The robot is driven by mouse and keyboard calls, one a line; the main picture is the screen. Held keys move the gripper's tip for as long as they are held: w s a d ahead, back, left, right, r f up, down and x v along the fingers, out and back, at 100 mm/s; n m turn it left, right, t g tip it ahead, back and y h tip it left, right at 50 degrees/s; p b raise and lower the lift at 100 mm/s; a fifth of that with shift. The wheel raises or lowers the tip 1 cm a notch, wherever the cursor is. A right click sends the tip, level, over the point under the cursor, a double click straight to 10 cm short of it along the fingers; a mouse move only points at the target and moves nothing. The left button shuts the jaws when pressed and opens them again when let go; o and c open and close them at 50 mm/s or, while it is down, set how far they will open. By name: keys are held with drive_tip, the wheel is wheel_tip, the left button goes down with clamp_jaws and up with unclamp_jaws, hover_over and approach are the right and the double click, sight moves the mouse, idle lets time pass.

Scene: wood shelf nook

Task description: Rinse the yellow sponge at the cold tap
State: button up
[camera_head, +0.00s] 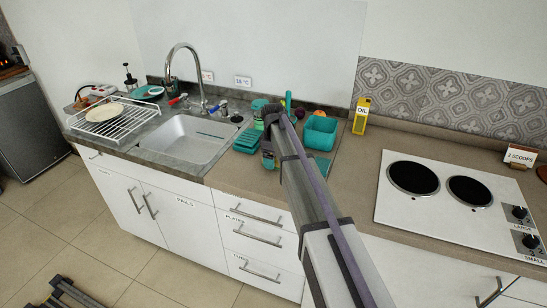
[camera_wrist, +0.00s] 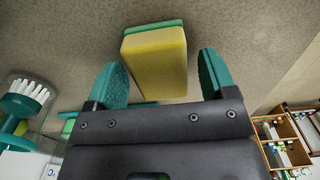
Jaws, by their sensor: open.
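The yellow sponge (camera_wrist: 155,57), with a green layer on its far side, shows in the wrist view between and just beyond my fingertips. My gripper (camera_wrist: 161,75) is open, with one green finger on each side of the sponge; I cannot tell whether either touches it. In the head view my gripper (camera_head: 268,160) is low over the counter right of the sink, and I cannot make out the sponge there. The tall curved tap (camera_head: 187,47) stands behind the sink basin (camera_head: 188,139). It has a red lever (camera_head: 178,100) at left and a blue lever (camera_head: 217,106) at right.
A white dish rack (camera_head: 108,118) stands left of the sink. A teal container (camera_head: 320,132) and a yellow oil carton (camera_head: 361,116) stand right of my arm. The wrist view shows a white-bristled brush (camera_wrist: 28,92) at left. The basin looks empty.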

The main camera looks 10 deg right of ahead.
wheel_tip(320, 180, up, 12)
drive_tip(key=p, duration=1.1)
